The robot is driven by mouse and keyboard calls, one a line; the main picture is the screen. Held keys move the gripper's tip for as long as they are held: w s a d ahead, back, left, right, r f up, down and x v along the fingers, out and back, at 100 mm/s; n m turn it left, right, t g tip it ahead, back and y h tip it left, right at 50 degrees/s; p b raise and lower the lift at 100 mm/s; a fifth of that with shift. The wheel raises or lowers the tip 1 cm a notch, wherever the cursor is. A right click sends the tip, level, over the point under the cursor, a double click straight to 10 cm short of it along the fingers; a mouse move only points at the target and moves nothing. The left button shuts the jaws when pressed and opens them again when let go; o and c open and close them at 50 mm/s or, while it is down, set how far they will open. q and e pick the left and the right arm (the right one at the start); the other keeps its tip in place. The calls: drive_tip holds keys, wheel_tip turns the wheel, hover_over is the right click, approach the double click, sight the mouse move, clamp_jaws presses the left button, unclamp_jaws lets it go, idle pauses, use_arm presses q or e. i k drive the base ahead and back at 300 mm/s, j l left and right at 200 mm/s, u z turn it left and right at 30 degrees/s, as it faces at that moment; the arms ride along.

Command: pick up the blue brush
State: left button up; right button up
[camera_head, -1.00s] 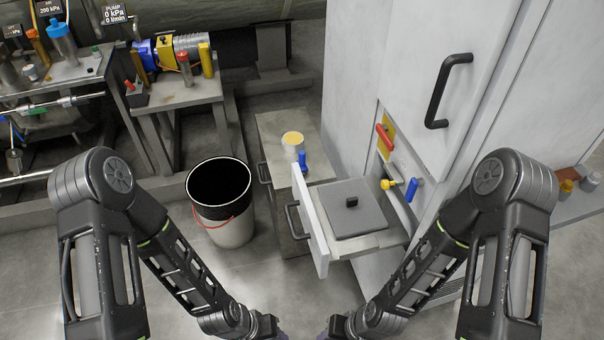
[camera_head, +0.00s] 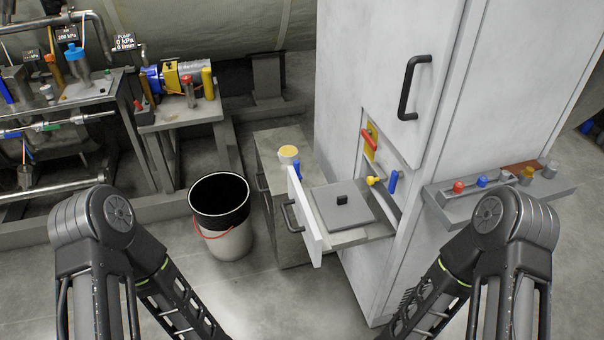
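A small upright blue object (camera_head: 297,169), possibly the blue brush, stands on the low grey cabinet beside a pale tub with a yellow top (camera_head: 288,154). The open drawer front partly hides it, and it is too small to make out bristles. A second blue piece (camera_head: 393,181), like a handle, stands at the tall white cabinet's opening next to a yellow knob. I cannot tell for sure which one is a brush. Both my forearms run down out of the bottom edge, so neither gripper shows.
An open drawer (camera_head: 318,233) with a grey lidded plate (camera_head: 342,210) juts from the white cabinet (camera_head: 385,60). A black-lined bucket (camera_head: 228,243) stands left of the low cabinet (camera_head: 270,145). A shelf with knobs (camera_head: 440,208) is at right. Floor is clear in front.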

sight(296, 162)
drive_tip(key=z, duration=3.05)
drive_tip(key=k+j, duration=0.3)
drive_tip(key=j, duration=0.15)
drive_tip(key=k+j, duration=0.3)
drive_tip(key=j, duration=0.2)
drive_tip(key=k+j, duration=0.3)
drive_tip(key=j, duration=0.15)
drive_tip(key=k+j, duration=0.25)
drive_tip(key=j, duration=0.25)
drive_tip(key=k+j, duration=0.3)
drive_tip(key=j, duration=0.15)
drive_tip(key=k+j, duration=0.3)
drive_tip(key=j, duration=0.15)
drive_tip(key=k+j, duration=0.3)
drive_tip(key=j, duration=0.2)
